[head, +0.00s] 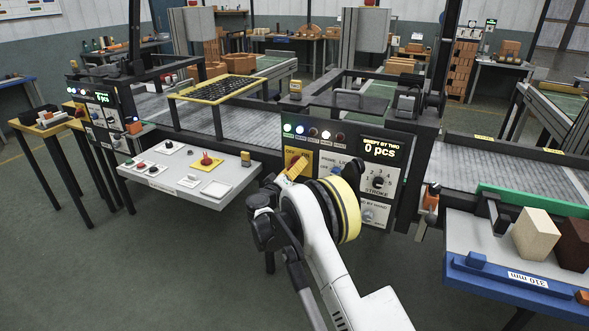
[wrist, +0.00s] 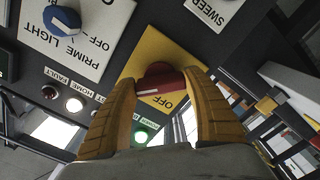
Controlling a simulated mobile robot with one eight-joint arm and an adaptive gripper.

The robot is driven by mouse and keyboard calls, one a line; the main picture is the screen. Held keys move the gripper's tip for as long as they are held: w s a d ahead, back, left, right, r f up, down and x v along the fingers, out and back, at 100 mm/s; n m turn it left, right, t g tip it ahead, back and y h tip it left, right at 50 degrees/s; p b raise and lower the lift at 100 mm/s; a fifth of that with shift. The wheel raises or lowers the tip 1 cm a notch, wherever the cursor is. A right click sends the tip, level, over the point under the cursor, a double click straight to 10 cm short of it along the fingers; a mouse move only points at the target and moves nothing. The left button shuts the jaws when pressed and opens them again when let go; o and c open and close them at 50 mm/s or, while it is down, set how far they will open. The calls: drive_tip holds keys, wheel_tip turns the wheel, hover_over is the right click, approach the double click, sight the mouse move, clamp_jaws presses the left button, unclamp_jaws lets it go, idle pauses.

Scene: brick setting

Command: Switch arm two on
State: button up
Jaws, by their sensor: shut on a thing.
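A dark control panel (head: 405,150) in the head view has a display reading "SWEPT BY TWO 0 pcs". A red rotary knob (wrist: 160,76) sits on a yellow plate (wrist: 146,58) marked OFF; the plate also shows in the head view (head: 306,157). My gripper (wrist: 163,84) is at the panel, its two yellow fingers on either side of the knob and shut on it. In the head view my gripper (head: 291,172) covers part of the plate. A pale line shows on the knob near the OFF label. The ON label is not visible.
A blue PRIME LIGHT knob (wrist: 62,20) sits beside the yellow plate, and a STROKE dial (head: 378,181) is farther right. A grey shelf (head: 225,180) with buttons and a red knob juts out left of my arm. Panel lamps include a lit green one (wrist: 141,134).

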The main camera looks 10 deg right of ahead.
idle(0.4)
drive_tip(key=o, duration=1.2)
drive_tip(key=v, duration=1.2)
